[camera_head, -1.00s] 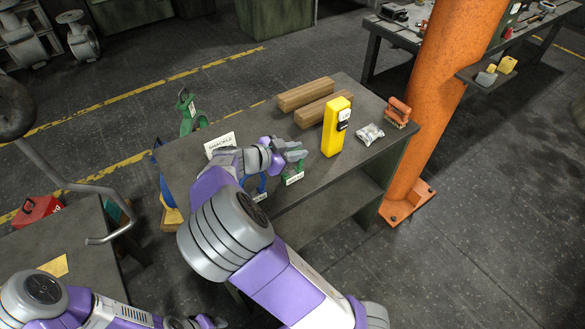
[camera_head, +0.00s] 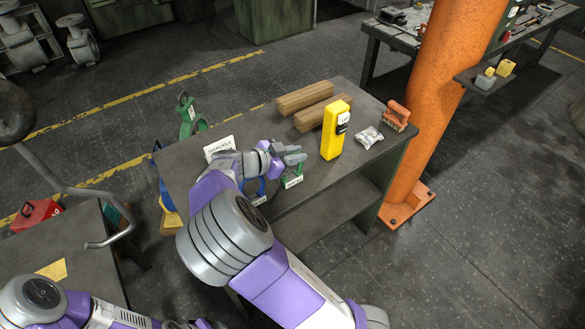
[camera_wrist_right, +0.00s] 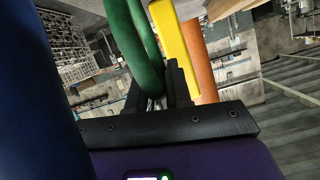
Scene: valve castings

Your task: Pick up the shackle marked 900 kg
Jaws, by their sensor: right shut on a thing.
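My right gripper (camera_head: 288,155) is at the near edge of the workbench, shut on a green shackle (camera_head: 293,171) whose white tag hangs below; its lettering is too small to read. In the right wrist view the green bow (camera_wrist_right: 146,45) runs down to the black fingers (camera_wrist_right: 170,88). A blue shackle (camera_head: 253,186) with a white tag is just left of it, partly hidden by my arm. A dark blue shape (camera_wrist_right: 38,90) fills the left of the wrist view. My left gripper (camera_head: 208,322) is at the bottom edge, mostly cut off.
A "SHACKLE" sign (camera_head: 219,148) stands behind my right wrist. An orange column (camera_head: 440,90) is right.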

